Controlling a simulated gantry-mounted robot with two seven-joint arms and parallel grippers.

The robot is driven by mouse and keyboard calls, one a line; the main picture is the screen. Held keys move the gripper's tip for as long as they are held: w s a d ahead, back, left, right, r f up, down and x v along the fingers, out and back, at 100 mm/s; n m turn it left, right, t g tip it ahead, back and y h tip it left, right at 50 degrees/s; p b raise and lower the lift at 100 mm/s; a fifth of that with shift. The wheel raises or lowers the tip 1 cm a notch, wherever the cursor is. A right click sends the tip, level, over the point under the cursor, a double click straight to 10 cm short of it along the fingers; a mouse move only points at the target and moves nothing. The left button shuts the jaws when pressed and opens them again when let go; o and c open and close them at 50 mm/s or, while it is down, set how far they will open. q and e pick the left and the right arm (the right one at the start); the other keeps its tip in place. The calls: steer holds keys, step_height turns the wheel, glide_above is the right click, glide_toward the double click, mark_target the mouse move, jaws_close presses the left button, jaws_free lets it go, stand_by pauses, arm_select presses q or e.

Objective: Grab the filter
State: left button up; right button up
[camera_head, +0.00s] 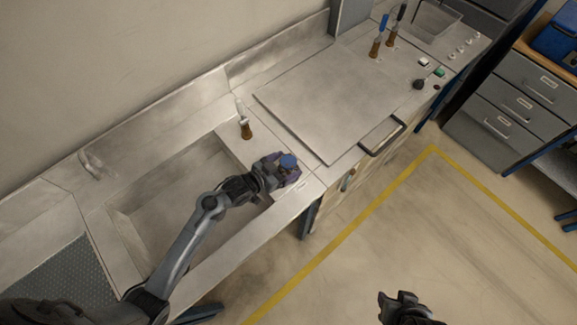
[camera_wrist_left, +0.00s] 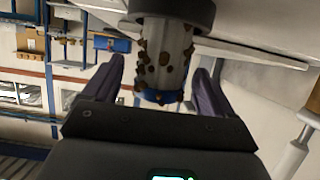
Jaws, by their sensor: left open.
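The filter appears to be a pale cylinder with dark brown spots, a blue band at one end and a wide dark collar at the other. In the left wrist view the filter (camera_wrist_left: 164,72) is between the two purple fingers, with a gap on each side. In the head view only its blue round end (camera_head: 288,161) shows. My left gripper (camera_head: 277,174) is open around it, over the counter strip right of the sink. My right gripper (camera_head: 402,304) is at the bottom of the head view, far from the filter; its jaws are unclear.
A sink basin (camera_head: 170,190) lies left of the filter. A brown-handled tool (camera_head: 245,128) stands close behind my left gripper. Two more stand at the back.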

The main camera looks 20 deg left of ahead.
arm_select(q)
steer(key=shift+x, duration=0.8)
steer(key=c, duration=1.1)
steer(key=shift+r, duration=0.15)
steer(key=shift+c, duration=0.2)
